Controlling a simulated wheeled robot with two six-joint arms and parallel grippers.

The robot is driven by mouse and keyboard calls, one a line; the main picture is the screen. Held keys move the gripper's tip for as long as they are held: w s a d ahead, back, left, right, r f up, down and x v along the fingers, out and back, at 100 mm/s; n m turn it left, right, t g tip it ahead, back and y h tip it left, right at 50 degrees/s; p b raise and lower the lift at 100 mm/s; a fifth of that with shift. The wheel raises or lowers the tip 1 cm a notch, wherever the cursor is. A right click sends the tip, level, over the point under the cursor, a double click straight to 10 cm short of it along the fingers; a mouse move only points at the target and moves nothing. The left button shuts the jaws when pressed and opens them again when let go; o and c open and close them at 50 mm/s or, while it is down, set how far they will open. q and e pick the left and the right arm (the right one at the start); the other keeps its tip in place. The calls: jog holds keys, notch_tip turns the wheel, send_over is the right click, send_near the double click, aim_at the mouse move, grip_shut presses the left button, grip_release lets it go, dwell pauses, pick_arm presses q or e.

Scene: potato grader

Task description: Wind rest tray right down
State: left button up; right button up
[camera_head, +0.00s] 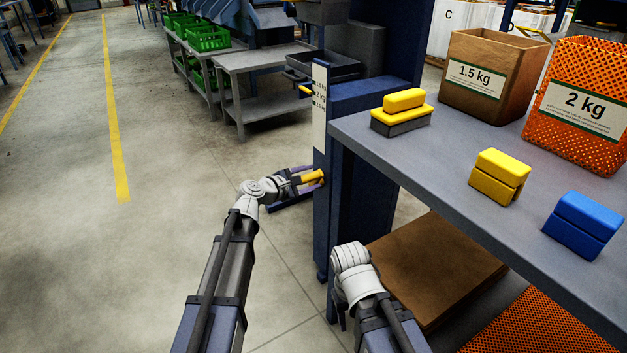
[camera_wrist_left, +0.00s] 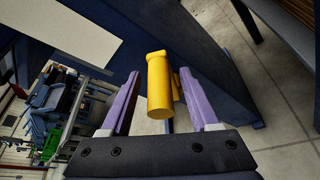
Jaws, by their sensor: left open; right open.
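A yellow crank handle (camera_head: 313,177) sticks out on the left side of a dark blue column (camera_head: 348,150). My left gripper (camera_head: 306,178) is around it, open, with its purple fingers either side. In the left wrist view the handle (camera_wrist_left: 159,86) stands between the two fingers (camera_wrist_left: 161,92), with a gap on each side. A dark tray (camera_head: 322,67), perhaps the rest tray, is behind the column's marked white scale (camera_head: 319,105). A small yellow piece (camera_head: 305,91) shows beside the scale. My right gripper (camera_head: 340,316) is low before the bench, mostly hidden by its wrist.
The grey bench (camera_head: 430,165) on the right carries yellow and blue blocks, a brown 1.5 kg bag (camera_head: 493,75) and an orange 2 kg bag (camera_head: 580,105). A brown board (camera_head: 435,265) lies beneath. The floor on the left is clear.

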pick_arm(q)
jog(key=shift+x, duration=0.9)
jog(key=c, duration=0.9)
jog(key=shift+w+a, duration=0.1)
grip_shut()
